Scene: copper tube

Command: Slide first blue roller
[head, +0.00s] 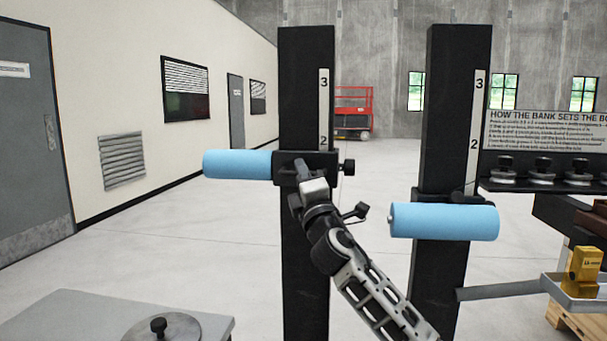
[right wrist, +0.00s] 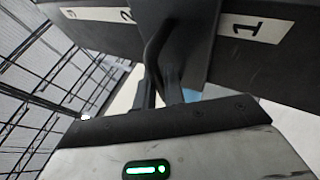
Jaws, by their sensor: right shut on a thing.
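One blue roller (head: 238,164) sticks out to the left from a black sliding carriage (head: 334,163) on the left black post (head: 305,90). The carriage is a little below the 2 mark on the white scale (head: 324,110). A second blue roller (head: 445,222) sits lower, at the right post (head: 456,110). My right gripper (head: 300,170) is at the front of the left carriage. In the right wrist view its dark fingers (right wrist: 163,90) are shut around the end of a dark bent handle (right wrist: 154,50). The grip itself is partly hidden. My left gripper is out of view.
A grey table (head: 70,318) with a knobbed round disc (head: 160,330) stands at lower left. At right are a shelf of knobbed weights (head: 541,178), a sign (head: 545,130) and a yellow block (head: 582,272) on a tray. Open floor lies behind the posts.

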